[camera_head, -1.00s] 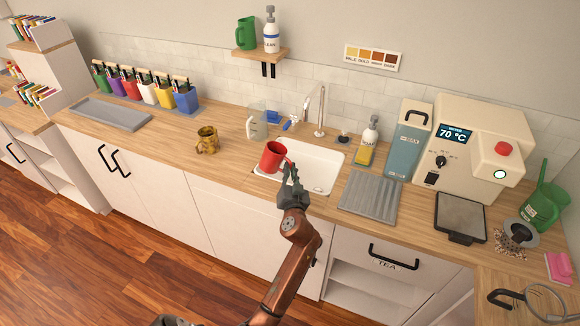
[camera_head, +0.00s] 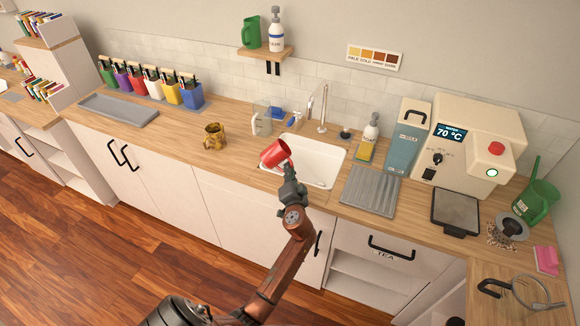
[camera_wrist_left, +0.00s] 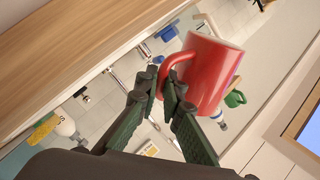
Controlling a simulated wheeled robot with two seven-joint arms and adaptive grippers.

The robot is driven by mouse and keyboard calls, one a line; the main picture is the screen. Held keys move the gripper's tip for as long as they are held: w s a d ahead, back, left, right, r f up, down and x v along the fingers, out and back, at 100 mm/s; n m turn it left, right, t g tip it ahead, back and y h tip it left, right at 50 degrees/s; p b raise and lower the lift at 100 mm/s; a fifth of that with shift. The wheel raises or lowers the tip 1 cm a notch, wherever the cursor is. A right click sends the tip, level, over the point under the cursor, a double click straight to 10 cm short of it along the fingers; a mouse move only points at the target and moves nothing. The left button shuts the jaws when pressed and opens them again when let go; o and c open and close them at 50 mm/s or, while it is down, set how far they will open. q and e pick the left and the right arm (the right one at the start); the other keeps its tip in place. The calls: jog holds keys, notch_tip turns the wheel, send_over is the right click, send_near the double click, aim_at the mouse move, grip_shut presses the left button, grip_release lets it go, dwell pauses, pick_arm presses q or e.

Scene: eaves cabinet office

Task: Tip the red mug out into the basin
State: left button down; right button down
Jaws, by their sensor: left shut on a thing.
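The red mug (camera_head: 275,153) is held up at the left end of the white basin (camera_head: 320,160); in the head view it leans clearly to one side. My left gripper (camera_head: 288,172) is shut on the mug's handle. The wrist view also shows the mug (camera_wrist_left: 212,72), with the fingers of my left gripper (camera_wrist_left: 166,98) closed at its handle. The inside of the mug is hidden, and I see no liquid coming out. My right gripper is not in view.
A faucet (camera_head: 322,108) stands behind the basin. A brown patterned mug (camera_head: 214,136) and a clear pitcher (camera_head: 262,121) stand left of it. A ridged grey mat (camera_head: 369,192) lies to the right. The counter left of the brown mug has free room.

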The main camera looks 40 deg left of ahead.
pick_arm(q)
jog(key=shift+s+a+f+m+p, duration=0.1)
jog(key=shift+s+f+m+p, duration=0.05)
jog(key=shift+m+p, duration=0.35)
jog(key=shift+s+a+f+m+p, duration=0.15)
jog(key=shift+m+p, duration=0.25)
jog(key=shift+m, duration=0.2)
jog(key=shift+s+a+f+m+g+p, duration=0.15)
jog(key=shift+m+g+p, duration=0.15)
jog(key=shift+m+p, duration=0.65)
jog(key=shift+s+a+f+m+g+p, duration=0.15)
jog(key=shift+m+g+p, duration=0.15)
jog(key=shift+m+p, duration=0.6)
jog(key=shift+s+a+m+g+y+p, duration=0.1)
jog(key=shift+m+g+y+p, duration=0.3)
jog(key=shift+m+p, duration=1.75)
jog(key=shift+f+y, duration=0.1)
jog(key=shift+y, duration=0.2)
jog(key=shift+b, duration=0.5)
jog(key=shift+t+b, duration=0.3)
jog(key=shift+b, duration=0.05)
